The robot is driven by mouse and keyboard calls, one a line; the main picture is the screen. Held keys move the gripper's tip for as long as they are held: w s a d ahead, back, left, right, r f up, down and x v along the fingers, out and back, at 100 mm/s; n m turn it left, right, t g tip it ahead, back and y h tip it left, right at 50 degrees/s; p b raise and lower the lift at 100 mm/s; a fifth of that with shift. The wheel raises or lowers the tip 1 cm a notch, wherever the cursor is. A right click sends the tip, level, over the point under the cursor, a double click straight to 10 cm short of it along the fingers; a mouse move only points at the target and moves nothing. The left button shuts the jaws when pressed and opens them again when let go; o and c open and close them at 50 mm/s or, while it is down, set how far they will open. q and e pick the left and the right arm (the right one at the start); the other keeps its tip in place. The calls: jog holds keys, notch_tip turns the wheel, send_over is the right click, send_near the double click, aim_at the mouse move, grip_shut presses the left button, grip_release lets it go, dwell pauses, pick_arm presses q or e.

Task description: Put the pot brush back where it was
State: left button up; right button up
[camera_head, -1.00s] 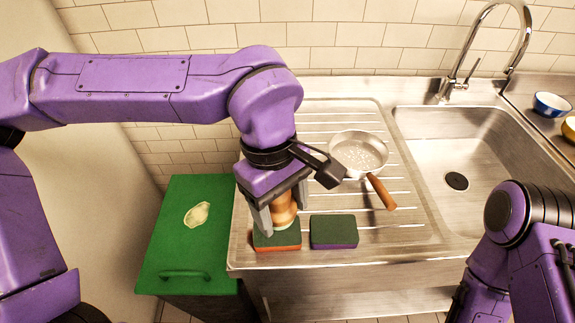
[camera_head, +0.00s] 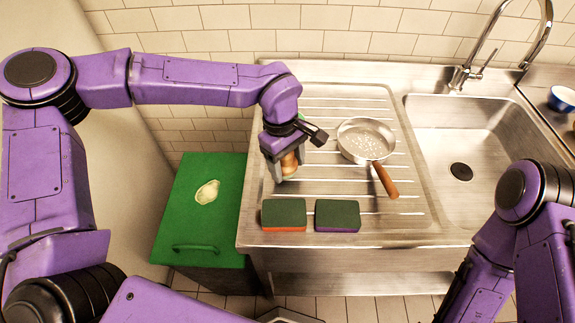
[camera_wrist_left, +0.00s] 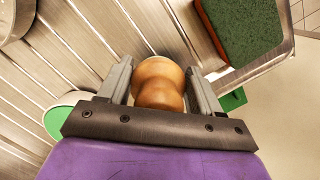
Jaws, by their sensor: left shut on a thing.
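The pot brush (camera_head: 289,163) has a rounded tan wooden handle. My left gripper (camera_head: 284,170) is shut on it, over the left part of the ribbed steel drainboard. In the left wrist view the brush handle (camera_wrist_left: 159,84) sits between the two grey fingers. The brush's lower end is hidden, so I cannot tell whether it touches the drainboard. Two sponges with green tops lie at the drainboard's front edge: an orange-based one (camera_head: 284,213) and a purple-based one (camera_head: 337,214). My right arm shows at the lower right, but its gripper is not visible.
A steel pan (camera_head: 362,139) with a wooden handle stands on the drainboard right of the gripper. The sink basin (camera_head: 455,130) and tap (camera_head: 464,72) are further right. A blue bowl (camera_head: 562,98) is at the far right.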

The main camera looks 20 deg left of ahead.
pick_arm(q)
jog(key=shift+f, duration=0.95)
jog(key=shift+w+f, duration=0.15)
jog(key=shift+f, duration=0.1)
jog(key=o, duration=0.9)
jog(key=shift+f, duration=0.1)
jog(key=shift+o, duration=0.2)
jog(key=r, duration=0.4)
jog(key=a+r, duration=0.1)
jog(key=r, duration=0.7)
jog(key=shift+w+a+r+b, duration=0.15)
jog(key=shift+w+a+b, duration=0.15)
jog(key=shift+w+b, duration=0.05)
